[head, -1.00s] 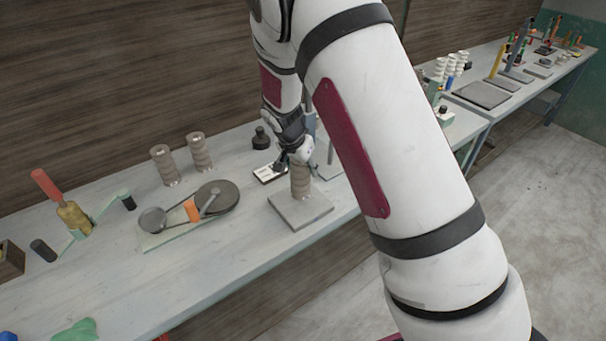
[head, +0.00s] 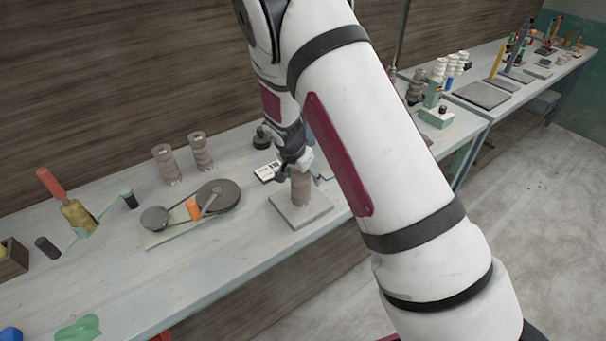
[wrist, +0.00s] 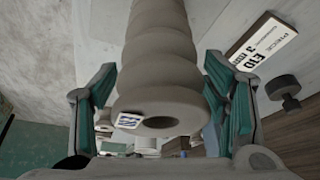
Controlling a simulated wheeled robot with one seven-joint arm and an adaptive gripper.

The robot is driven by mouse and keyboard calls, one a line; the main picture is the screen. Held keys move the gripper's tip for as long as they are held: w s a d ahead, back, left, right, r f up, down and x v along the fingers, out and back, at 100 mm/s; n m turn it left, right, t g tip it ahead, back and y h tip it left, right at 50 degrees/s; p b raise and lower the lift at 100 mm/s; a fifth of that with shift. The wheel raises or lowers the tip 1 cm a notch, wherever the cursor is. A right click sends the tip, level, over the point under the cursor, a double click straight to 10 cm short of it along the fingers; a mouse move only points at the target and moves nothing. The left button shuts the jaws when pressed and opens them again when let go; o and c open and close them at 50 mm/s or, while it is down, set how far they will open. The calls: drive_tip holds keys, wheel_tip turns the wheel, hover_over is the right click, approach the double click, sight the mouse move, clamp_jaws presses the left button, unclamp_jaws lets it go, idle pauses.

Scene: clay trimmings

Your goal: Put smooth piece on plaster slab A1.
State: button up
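A grey-brown clay piece (head: 301,190) stands upright on a square grey slab (head: 290,219) on the bench. In the wrist view the piece (wrist: 158,60) has soft rounded rings, a hole in its near end and a small tag at the rim. My gripper (head: 294,164) is at the top of the piece, and partly hides it. In the wrist view its teal fingers (wrist: 160,80) lie on both sides of the piece, with narrow gaps showing, so it looks open. I cannot read any mark on the slab.
Two similar ribbed pieces (head: 200,152) stand left at the back. A belt-and-wheel device (head: 218,197) lies left of the slab. A label card (wrist: 262,40) and a black knob (wrist: 284,88) are close by. My arm hides the bench to the right.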

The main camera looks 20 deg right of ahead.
drive_tip(key=b+v, duration=0.1)
drive_tip(key=v, duration=1.1)
drive_tip(key=s+d+r+n+y, duration=0.3)
drive_tip(key=s+r+n, duration=0.1)
drive_tip(key=s+r, duration=1)
drive_tip(key=s+r+n+t, duration=0.1)
drive_tip(key=s+r+n, duration=0.2)
drive_tip(key=s, duration=0.5)
drive_tip(key=s+r+n+t, duration=0.1)
drive_tip(key=s+r+n, duration=0.2)
drive_tip(key=s, duration=0.5)
drive_tip(key=shift+a+r, duration=0.25)
drive_tip(key=shift+r, duration=0.25)
drive_tip(key=shift+s, duration=0.1)
